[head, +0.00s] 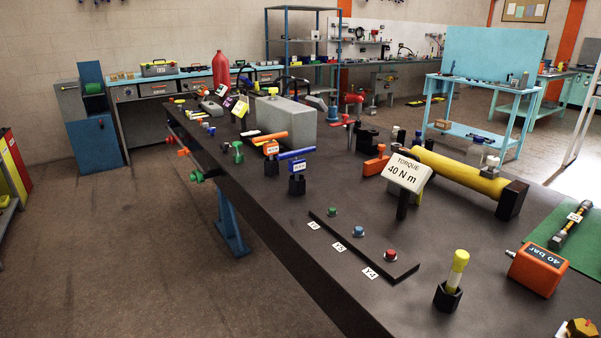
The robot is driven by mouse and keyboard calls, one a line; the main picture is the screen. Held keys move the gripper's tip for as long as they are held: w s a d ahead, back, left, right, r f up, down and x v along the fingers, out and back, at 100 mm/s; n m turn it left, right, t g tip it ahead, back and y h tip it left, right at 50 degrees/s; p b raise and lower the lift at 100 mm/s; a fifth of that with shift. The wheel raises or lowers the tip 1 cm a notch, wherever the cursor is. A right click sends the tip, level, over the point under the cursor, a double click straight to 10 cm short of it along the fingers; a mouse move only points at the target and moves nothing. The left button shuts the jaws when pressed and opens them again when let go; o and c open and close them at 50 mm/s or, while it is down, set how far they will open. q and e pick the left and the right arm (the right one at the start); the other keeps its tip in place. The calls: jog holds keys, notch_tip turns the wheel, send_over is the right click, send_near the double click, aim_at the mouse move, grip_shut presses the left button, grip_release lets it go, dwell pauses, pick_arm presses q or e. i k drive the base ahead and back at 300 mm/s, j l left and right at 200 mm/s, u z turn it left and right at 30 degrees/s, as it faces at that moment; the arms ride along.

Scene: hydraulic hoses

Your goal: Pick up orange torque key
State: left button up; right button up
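An orange bar-handled tool (269,138), which looks like the orange torque key, lies level on top of a short dark stand with an orange-edged label (271,149). Its label is too small to read. A similar blue bar-handled tool (297,153) sits just right of it on its own stand with a blue-edged label (297,165). A sign reading "TORQUE 40 N m" (408,173) stands further right on the table. Neither of my grippers shows in the head view.
The long dark table (270,195) runs away to the back left. A grey block (286,123) stands behind the orange tool. Floor at left is clear.

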aim_at(272, 148)
jog(key=i+j, duration=0.25)
jog(key=j, duration=0.25)
jog(key=i+j+z, duration=0.1)
jog(key=j, duration=0.25)
jog(key=i+j+z, duration=0.1)
jog(key=i+j, duration=0.15)
jog(key=i+j+z, duration=0.1)
jog(key=j, duration=0.4)
jog(key=i+j+z, duration=0.1)
jog(key=j, duration=0.3)
jog(key=i+j+z, duration=0.1)
jog(key=j, duration=0.3)
jog(key=i, duration=0.05)
